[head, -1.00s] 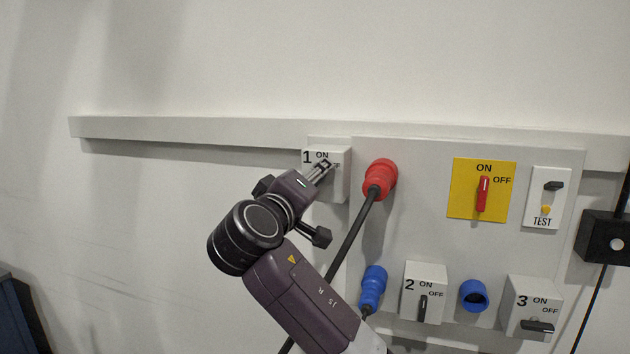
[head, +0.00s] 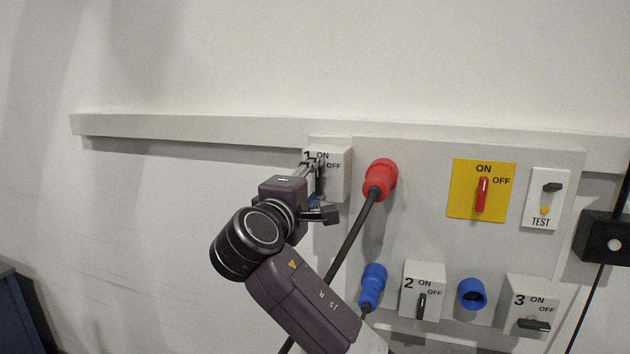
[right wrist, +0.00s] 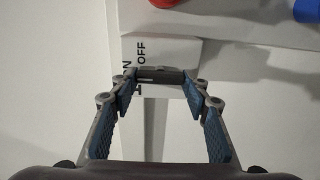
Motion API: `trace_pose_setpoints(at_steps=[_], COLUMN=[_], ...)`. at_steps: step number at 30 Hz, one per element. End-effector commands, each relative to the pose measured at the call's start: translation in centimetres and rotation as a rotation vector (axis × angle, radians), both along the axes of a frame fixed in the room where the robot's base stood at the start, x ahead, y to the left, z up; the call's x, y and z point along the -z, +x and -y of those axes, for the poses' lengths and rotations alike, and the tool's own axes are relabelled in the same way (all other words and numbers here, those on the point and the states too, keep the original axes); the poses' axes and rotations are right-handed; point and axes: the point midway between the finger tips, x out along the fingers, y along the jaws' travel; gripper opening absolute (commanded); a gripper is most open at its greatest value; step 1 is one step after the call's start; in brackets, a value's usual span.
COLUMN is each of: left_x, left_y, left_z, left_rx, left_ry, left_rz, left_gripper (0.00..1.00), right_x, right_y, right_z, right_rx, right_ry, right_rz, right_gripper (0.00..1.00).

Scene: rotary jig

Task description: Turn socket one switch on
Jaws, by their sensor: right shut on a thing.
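The socket one box (head: 338,178) is white, marked 1 with ON and OFF, at the left end of the panel. Its dark switch handle (head: 319,181) looks close to upright under the ON label, partly covered by my fingers. My right gripper (head: 312,172) is at the front of this box and shut on the handle. In the right wrist view the dark handle (right wrist: 160,75) lies between the two blue-padded fingertips, with the OFF mark beside it. My left gripper is not in view.
A red plug (head: 380,178) with a black cable is close right of the box; the cable runs down behind my arm. A blue plug (head: 373,285), socket two (head: 410,308), socket three (head: 515,320) and a yellow switch plate (head: 465,205) are further along. The wall at left is clear.

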Motion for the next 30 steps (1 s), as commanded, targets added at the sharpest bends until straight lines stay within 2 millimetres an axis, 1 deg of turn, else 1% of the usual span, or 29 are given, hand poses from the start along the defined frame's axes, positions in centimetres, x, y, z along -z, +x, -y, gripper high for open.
trace_pose_setpoints(at_steps=[14,15,18,19,27,30], left_x=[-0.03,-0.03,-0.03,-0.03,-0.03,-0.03], left_y=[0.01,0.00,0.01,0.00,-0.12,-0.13], left_z=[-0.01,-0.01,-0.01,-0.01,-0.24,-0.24], left_rx=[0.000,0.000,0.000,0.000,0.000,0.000], left_ry=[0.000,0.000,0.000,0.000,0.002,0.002], left_rz=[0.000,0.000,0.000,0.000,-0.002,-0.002], left_gripper=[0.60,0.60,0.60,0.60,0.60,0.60], right_x=[0.18,0.18,0.16,0.15,0.08,0.09], right_y=[0.00,-0.01,0.00,-0.01,-0.04,-0.56], right_z=[-0.12,-0.11,-0.08,-0.08,-0.06,-0.28], right_rx=[-0.002,-0.002,-0.002,-0.001,-0.001,-0.002], right_ry=[-0.014,-0.014,-0.013,-0.013,-0.011,-0.010], right_rz=[-0.007,-0.007,-0.006,-0.006,-0.005,-0.004], right_gripper=[0.19,0.47,0.58,0.61,0.61,0.61])
